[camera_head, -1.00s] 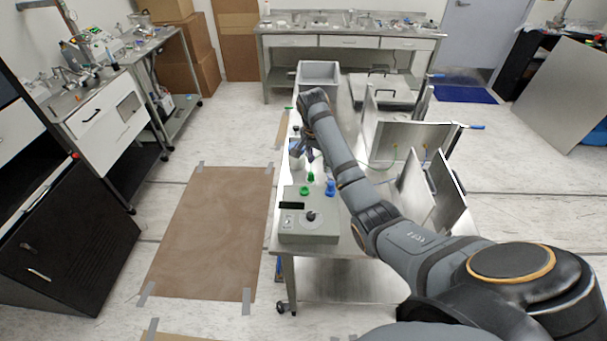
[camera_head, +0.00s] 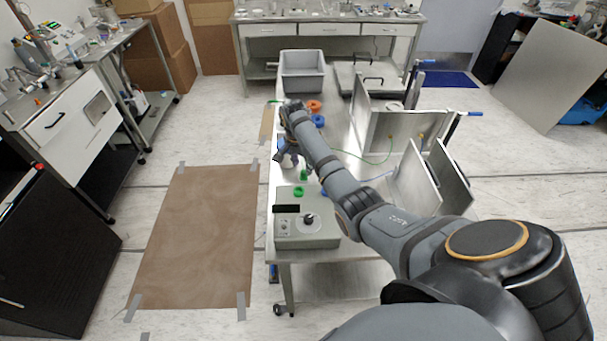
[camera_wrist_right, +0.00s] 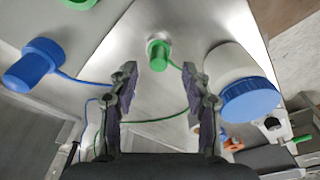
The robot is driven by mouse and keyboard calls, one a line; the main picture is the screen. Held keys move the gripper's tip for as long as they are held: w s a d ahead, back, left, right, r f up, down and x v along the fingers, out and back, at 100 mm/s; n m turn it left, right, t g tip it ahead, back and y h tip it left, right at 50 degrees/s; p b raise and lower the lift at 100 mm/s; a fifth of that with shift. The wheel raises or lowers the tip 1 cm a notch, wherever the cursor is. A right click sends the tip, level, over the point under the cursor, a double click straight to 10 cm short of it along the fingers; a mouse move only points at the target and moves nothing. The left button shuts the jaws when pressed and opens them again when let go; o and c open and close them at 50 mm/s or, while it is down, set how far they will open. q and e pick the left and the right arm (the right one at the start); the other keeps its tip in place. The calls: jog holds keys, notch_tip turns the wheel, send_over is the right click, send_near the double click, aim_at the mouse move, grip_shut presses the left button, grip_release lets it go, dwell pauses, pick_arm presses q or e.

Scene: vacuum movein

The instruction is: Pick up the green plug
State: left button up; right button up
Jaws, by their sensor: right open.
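The green plug (camera_head: 304,175) stands on the steel table just behind the grey control box. In the right wrist view the green plug (camera_wrist_right: 159,54) lies beyond the fingertips, roughly centred between them, with a green cable running from it. My right gripper (camera_head: 287,157) is small and partly hidden by its own wrist in the head view, left of and behind the plug. In the right wrist view my right gripper (camera_wrist_right: 159,78) is open, with nothing between its fingers. My left gripper is not in view.
A blue plug (camera_wrist_right: 34,64) with a cable lies left in the wrist view. A white jar with a blue lid (camera_wrist_right: 249,101) stands close to the right finger. The control box (camera_head: 306,231) has a green ring (camera_head: 298,191). Metal panels (camera_head: 417,178) stand at the table's right.

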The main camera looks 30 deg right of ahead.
aim_at(303, 171)
jog(key=f, duration=0.3)
jog(key=shift+s+d+f, duration=0.1)
jog(key=shift+d, duration=0.1)
jog(key=shift+f, duration=0.1)
grip_shut()
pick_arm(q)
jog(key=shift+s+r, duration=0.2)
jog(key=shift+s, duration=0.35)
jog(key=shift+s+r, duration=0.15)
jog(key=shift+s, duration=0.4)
